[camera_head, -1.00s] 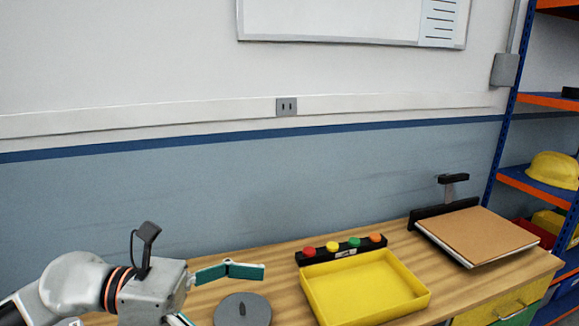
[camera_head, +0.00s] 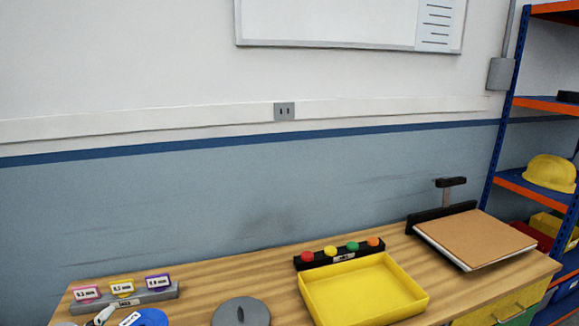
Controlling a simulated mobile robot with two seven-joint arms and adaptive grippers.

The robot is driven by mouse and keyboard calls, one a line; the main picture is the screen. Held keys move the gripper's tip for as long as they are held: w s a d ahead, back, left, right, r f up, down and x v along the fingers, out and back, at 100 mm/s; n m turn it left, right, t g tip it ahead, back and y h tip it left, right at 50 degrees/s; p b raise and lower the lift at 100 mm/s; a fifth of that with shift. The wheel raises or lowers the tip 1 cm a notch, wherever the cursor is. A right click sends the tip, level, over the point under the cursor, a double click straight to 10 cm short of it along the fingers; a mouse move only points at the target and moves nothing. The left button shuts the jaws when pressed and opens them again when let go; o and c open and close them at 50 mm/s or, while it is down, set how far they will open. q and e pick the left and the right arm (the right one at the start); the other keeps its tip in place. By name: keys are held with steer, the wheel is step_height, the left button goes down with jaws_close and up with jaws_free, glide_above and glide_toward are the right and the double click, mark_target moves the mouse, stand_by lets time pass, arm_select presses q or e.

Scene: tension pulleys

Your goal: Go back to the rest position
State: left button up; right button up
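Neither of my grippers is in the head view, and no part of my arms shows. A grey round disc with a raised handle (camera_head: 241,312) lies on the wooden table (camera_head: 215,283), cut off by the bottom edge. A blue round piece with a white label (camera_head: 152,317) is at the bottom left, also partly cut off. A small white object (camera_head: 104,314) is beside it, too cut off to identify.
A grey holder (camera_head: 130,299) bears pink, yellow and purple thickness tags at the table's left. An empty yellow tray (camera_head: 415,306) stands in front of a black button bar (camera_head: 340,258). A brown board (camera_head: 474,238) is at the right, near blue-orange shelves (camera_head: 545,103).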

arm_select(q)
steer(key=s+a+f+n+g+y, duration=0.1)
steer(key=s+a+f+n+g, duration=0.1)
steer(key=s+f+g, duration=0.35)
steer(key=s+a+f+n+g, duration=0.1)
steer(key=s+a+f+g, duration=0.15)
steer(key=s+f, duration=0.5)
steer(key=d+f+n+t+h+b, duration=0.1)
steer(key=d+f+t+h+b, duration=0.1)
steer(key=d+f, duration=0.6)
steer(key=d+f+n+t+h+b, duration=0.2)
steer(key=d+f+h+b, duration=0.3)
steer(key=f, duration=1)
steer(key=d+b, duration=0.1)
steer(key=d, duration=0.2)
steer(key=shift+f, duration=0.15)
steer(key=shift+d, duration=0.1)
